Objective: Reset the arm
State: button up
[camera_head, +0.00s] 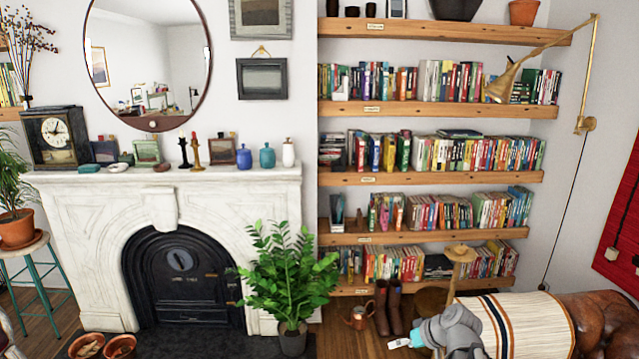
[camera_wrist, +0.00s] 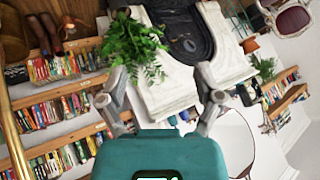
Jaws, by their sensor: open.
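My gripper (camera_wrist: 160,72) shows in the wrist view with its two grey fingers spread apart. Nothing is between the fingers; the fireplace lies well beyond them. In the head view my arm is at the bottom edge, right of the middle, with the teal gripper body pointing left. The fingers are too small to make out well there. The white marble fireplace (camera_head: 215,211) stands at the left in the head view, and it shows tilted in the wrist view (camera_wrist: 160,98).
A potted plant (camera_head: 284,272) stands before the fireplace. Wooden bookshelves (camera_head: 430,180) line the wall to its right, with boots (camera_head: 388,308) and a watering can (camera_head: 357,318) below. A brown leather seat with a striped throw (camera_head: 515,325) is close beside my arm. Two terracotta pots (camera_head: 120,346) sit at the lower left.

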jog(key=s+a+f+m+g+h+b, duration=0.2)
jog(key=s+a+f+m+g+h, duration=0.1)
jog(key=s, duration=0.6)
jog(key=shift+a+f+m+g+h, duration=0.3)
jog(key=shift+a+f+g+h, duration=0.55)
jog(key=shift+f+h, duration=1.05)
jog(key=shift+d+f, duration=0.2)
